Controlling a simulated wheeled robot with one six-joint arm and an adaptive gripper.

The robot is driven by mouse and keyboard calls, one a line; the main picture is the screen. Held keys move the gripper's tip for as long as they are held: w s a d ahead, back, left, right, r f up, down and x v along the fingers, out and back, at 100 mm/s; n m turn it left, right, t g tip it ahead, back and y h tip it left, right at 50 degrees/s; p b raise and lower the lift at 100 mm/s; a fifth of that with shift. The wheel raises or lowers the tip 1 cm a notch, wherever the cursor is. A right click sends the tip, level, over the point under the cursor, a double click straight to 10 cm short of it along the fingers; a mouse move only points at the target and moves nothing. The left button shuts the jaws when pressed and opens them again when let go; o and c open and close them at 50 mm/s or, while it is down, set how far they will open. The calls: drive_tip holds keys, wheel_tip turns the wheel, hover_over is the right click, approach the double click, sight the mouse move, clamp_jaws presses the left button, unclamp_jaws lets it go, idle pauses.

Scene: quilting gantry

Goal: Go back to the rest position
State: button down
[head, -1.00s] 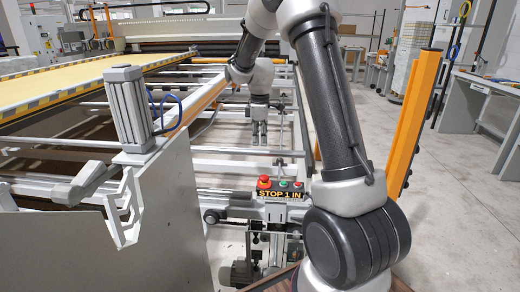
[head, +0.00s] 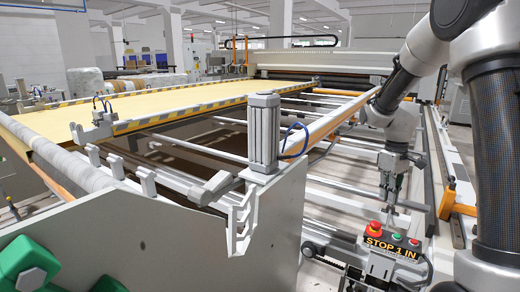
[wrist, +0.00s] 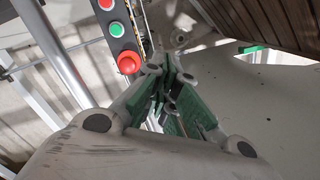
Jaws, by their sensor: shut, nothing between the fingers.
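My gripper (head: 390,208) hangs from the arm at the right of the head view, fingers pointing down, just above the control box (head: 388,241) marked STOP 1 IN. In the wrist view my gripper (wrist: 172,75) has its green-padded fingers drawn together, with nothing between them. The red stop button (head: 375,228) and two smaller buttons sit on top of the box. The red button also shows in the wrist view (wrist: 129,62), just left of the fingertips. I cannot tell the exact gap between fingertips and box.
The quilting gantry's yellow bed (head: 190,98) stretches to the back left. Metal rails (head: 335,189) run across the frame left of my gripper. An upright grey cylinder (head: 263,132) stands on the white side plate (head: 270,215). Bare floor shows at the far right.

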drive_tip(key=s+a+r+m+t, duration=0.2)
drive_tip(key=s+r, duration=0.5)
drive_tip(key=s, duration=0.5)
drive_tip(key=s+a+r+m+t, duration=0.1)
drive_tip(key=s+r+m+t, duration=0.2)
drive_tip(key=s+r, duration=0.4)
drive_tip(key=shift+s+a+r+t, duration=0.3)
drive_tip(key=shift+s+a, duration=0.05)
drive_tip(key=shift+s, duration=2.65)
